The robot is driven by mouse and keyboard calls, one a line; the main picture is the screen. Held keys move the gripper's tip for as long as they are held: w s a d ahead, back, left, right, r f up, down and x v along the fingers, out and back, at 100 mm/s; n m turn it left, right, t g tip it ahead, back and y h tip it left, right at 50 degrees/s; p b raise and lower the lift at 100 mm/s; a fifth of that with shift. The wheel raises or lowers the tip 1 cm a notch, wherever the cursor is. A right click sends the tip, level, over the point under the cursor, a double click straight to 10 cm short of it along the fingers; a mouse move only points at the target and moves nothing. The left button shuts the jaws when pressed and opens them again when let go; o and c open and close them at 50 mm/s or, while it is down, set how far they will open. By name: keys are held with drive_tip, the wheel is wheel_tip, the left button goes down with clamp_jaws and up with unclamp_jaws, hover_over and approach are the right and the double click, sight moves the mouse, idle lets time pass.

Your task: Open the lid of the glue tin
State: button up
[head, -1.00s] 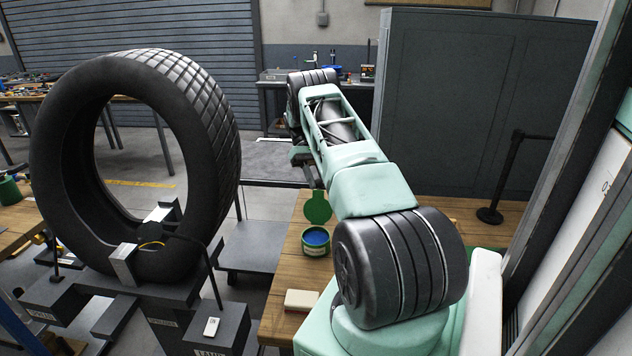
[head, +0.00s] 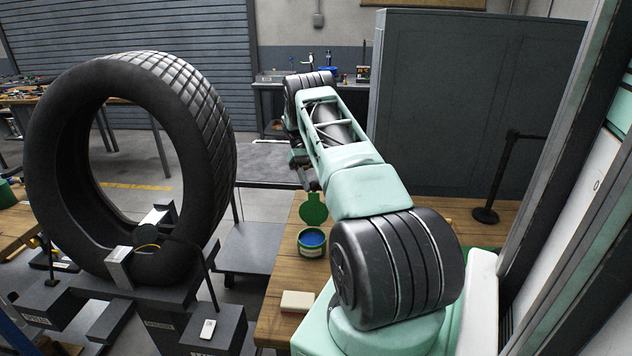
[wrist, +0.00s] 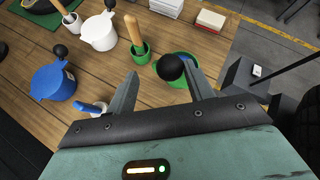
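The green glue tin (head: 312,246) stands on the wooden bench in the head view, its blue inside showing. Its round green lid (head: 314,208) stands raised at the tin's far side. In the wrist view a green rim (wrist: 176,82), likely this tin, is partly hidden behind a black ball knob (wrist: 170,67). My gripper (wrist: 161,77) is open, its two fingers well apart. The knob shows between the fingertips, nearer the right finger; I cannot tell whether they touch. In the head view my gripper is small and partly hidden by my arm.
In the wrist view, a blue-lidded pot (wrist: 52,82), a white pot (wrist: 99,32) and a wooden-handled brush (wrist: 134,32) stand to the left. A pale block (head: 297,301) lies on the bench near the tin. A big tyre (head: 205,125) stands left of the bench.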

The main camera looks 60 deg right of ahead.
wheel_tip(320, 180, up, 10)
drive_tip(key=p, duration=0.1)
drive_tip(key=shift+p, duration=0.3)
